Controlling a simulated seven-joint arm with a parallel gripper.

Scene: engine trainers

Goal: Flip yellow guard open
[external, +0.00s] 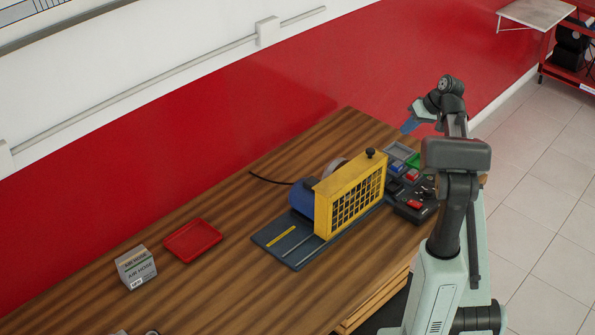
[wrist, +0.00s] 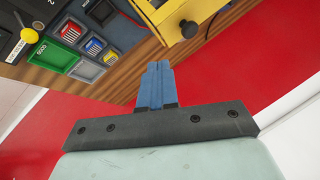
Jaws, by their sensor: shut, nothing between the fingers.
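The yellow guard (external: 351,195) is a mesh-fronted cover with a black knob on top. It stands upright over a blue motor (external: 302,198) on a dark base plate (external: 272,245), and it looks closed. In the wrist view only a corner of the guard (wrist: 172,18) with its black knob shows at the top. My gripper (wrist: 157,68) has blue fingers pressed together with nothing between them. In the external view my gripper (external: 408,125) is at the far right end of the table, apart from the guard and beyond the sorting trays.
Small bins (external: 402,152) with red, blue and other parts stand right of the guard, beside a dark control box (external: 413,205). A red tray (external: 193,240) and a grey box (external: 136,267) lie to the left. A red wall (external: 230,140) runs behind the table.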

